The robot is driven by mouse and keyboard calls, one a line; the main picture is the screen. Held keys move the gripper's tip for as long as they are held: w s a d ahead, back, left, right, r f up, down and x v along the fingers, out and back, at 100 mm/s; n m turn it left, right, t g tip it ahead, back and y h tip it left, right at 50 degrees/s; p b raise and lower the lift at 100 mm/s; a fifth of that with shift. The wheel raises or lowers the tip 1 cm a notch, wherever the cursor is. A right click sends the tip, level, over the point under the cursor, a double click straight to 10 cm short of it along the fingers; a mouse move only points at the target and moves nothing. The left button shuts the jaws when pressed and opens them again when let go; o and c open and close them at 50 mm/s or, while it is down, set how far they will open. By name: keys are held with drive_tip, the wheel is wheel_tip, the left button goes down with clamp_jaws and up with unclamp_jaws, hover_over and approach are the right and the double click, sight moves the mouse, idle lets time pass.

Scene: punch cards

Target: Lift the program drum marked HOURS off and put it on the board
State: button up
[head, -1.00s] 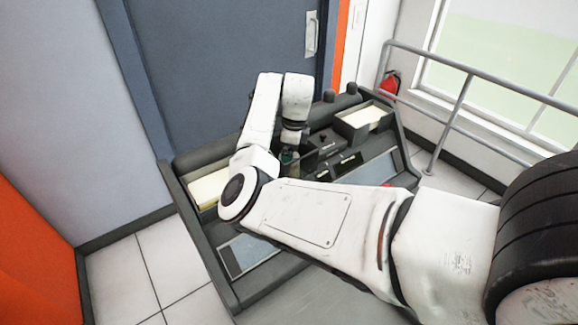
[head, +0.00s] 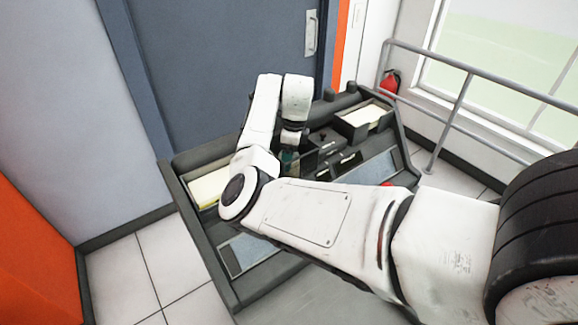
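My arm reaches over a dark grey console, and my gripper (head: 289,158) points down at its middle. My own arm links hide much of the console's left and centre. A small greenish thing shows at the gripper's tip, too small and covered to name. I cannot tell whether the fingers are open or shut on it. No HOURS marking can be read, and I cannot pick out the program drum or the board.
The console (head: 183,165) carries a card tray (head: 364,121) at back right and another card tray (head: 208,188) at left. Behind it is a blue-grey door (head: 230,60). A grey railing (head: 462,95) and a red fire extinguisher (head: 390,82) stand to the right.

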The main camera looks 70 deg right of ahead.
drive_tip(key=shift+r, duration=0.1)
drive_tip(key=shift+c, duration=0.2)
wheel_tip(320, 180, up, 10)
drive_tip(key=shift+r+b, duration=0.1)
drive_tip(key=shift+b, duration=0.45)
wheel_tip(320, 180, up, 14)
drive_tip(key=p, duration=1)
idle(1.4)
